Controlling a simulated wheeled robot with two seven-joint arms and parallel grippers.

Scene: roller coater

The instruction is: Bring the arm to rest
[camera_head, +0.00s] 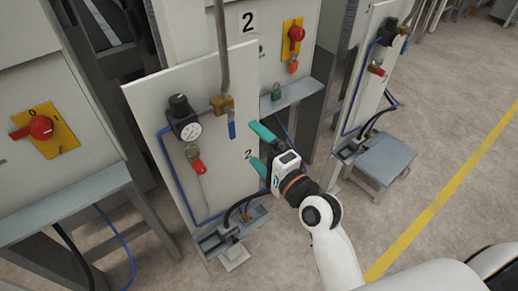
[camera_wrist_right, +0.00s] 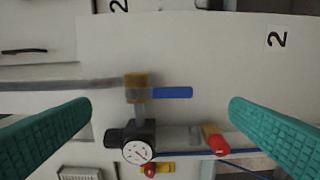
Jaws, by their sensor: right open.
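My right gripper (camera_head: 258,147) is open and empty, its teal fingers spread in front of the white panel marked 2 (camera_head: 180,88). In the right wrist view the two fingers (camera_wrist_right: 160,130) stand at the left and right edges. Between them show the blue valve lever (camera_wrist_right: 172,93) on its brass body (camera_wrist_right: 136,82), the pressure gauge (camera_wrist_right: 137,151) and a red-ended part (camera_wrist_right: 214,140). The fingers appear apart from the lever (camera_head: 232,130). My left gripper is not in view.
A cabinet at the left carries a red knob on a yellow plate (camera_head: 62,144). A green padlock (camera_head: 276,94) sits on a ledge behind the panel. Open floor (camera_head: 440,125) lies farther right.

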